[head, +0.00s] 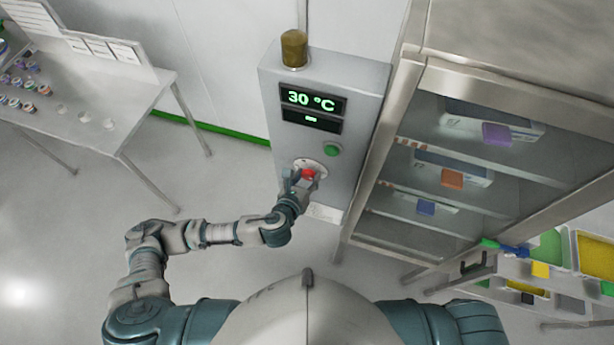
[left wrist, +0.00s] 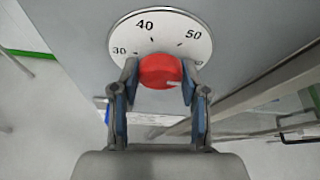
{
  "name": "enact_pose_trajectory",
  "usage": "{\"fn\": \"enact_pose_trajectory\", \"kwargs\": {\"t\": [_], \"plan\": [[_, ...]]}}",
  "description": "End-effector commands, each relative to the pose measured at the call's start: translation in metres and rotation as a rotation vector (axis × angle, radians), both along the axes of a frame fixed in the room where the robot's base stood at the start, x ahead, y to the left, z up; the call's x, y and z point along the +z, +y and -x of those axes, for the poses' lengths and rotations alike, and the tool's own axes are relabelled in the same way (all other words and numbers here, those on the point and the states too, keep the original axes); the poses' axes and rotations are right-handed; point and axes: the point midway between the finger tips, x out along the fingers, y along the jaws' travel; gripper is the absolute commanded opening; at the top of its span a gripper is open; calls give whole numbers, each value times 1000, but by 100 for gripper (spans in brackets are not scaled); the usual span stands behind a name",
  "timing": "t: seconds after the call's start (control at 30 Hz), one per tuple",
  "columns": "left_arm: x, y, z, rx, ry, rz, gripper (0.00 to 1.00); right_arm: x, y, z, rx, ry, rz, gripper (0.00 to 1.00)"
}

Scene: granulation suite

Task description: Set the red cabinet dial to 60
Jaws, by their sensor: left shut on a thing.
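The red dial (head: 308,174) is on the front of the grey cabinet (head: 345,88), below a green button (head: 332,150). In the left wrist view the red dial (left wrist: 159,71) sits on a round white scale (left wrist: 165,33) showing 30, 40, 50 and a partly hidden number at the right, which looks like 60. A pale mark shows on the dial's lower right. The cabinet display (head: 313,101) reads 30 °C. My left gripper (head: 303,180) is shut on the dial, a finger on each side. My right gripper is out of view.
A glass-fronted steel cabinet (head: 470,75) with boxes on shelves stands close on the right. A white table (head: 85,112) with small vials is at the left. Coloured bins (head: 590,255) are at the far right. The floor between table and cabinet is clear.

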Motion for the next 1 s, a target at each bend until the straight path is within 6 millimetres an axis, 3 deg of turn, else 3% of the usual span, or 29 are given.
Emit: {"fn": "enact_pose_trajectory", "kwargs": {"t": [0.03,0.6,0.63,0.73,1.0], "plan": [[-7,1,2,0,12,-20,10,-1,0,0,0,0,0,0],[-7,1,2,-1,1,-50,10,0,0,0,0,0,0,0],[-6,1,2,-1,1,-50,47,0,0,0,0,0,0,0],[-6,0,2,0,-2,-49,70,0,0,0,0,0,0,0],[-2,0,1,0,-9,-45,70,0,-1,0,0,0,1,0]]}}
